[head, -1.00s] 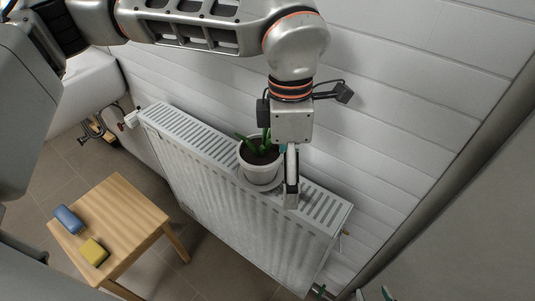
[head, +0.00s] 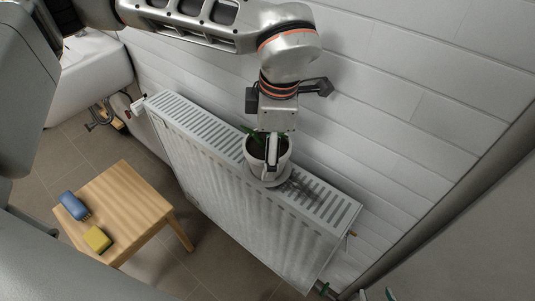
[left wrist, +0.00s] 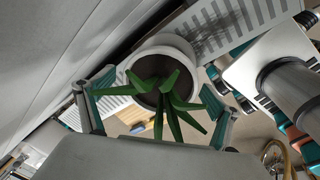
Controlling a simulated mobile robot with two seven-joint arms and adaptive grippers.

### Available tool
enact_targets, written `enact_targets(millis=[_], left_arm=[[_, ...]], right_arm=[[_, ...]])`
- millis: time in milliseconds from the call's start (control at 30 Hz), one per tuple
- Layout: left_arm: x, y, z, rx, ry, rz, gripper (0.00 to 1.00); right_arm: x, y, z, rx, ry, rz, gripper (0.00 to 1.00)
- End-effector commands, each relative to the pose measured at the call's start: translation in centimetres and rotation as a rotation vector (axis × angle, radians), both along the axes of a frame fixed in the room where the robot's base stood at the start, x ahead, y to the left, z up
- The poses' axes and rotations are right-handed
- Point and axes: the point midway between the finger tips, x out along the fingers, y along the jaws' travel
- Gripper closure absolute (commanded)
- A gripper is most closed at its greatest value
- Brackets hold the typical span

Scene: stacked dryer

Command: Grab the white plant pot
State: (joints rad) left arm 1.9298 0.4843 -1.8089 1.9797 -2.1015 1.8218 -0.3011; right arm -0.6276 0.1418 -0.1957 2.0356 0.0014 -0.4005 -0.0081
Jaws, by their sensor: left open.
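The white plant pot (head: 257,170), with dark soil and a green plant, stands upright on a saucer on top of the radiator. In the left wrist view the pot's white rim (left wrist: 178,41) shows beyond the green leaves. My left gripper (head: 271,168) is over the pot in the head view, where a finger overlaps the pot's front. In the left wrist view my left gripper (left wrist: 148,90) is open, its fingers on either side of the leaves. Contact with the pot cannot be told. My right gripper is not recognisable in either view.
The white radiator (head: 230,205) stands close along the white plank wall (head: 420,120). A wooden stool (head: 130,205) with a blue brush (head: 73,205) and a yellow sponge (head: 97,239) is at lower left. A white basin (head: 95,75) is at upper left.

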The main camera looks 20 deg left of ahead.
Motion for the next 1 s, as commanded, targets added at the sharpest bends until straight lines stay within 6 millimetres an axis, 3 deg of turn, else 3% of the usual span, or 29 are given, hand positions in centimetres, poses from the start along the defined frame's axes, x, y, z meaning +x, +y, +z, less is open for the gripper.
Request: enact_targets(millis=[267,500,1000], left_arm=[[0.1,0.1,-0.7,-0.001,0.000,0.000,0.09],[0.1,0.1,-0.7,-0.001,0.000,0.000,0.67],[0.0,-0.4,0.0,-0.002,-0.004,-0.002,0.67]], right_arm=[[0.6,-0.1,0.4,-0.003,-0.013,-0.001,0.60],[0.6,-0.1,0.4,-0.002,-0.013,-0.001,0.60],[0.7,-0.1,1.0,0.002,-0.018,-0.003,0.60]])
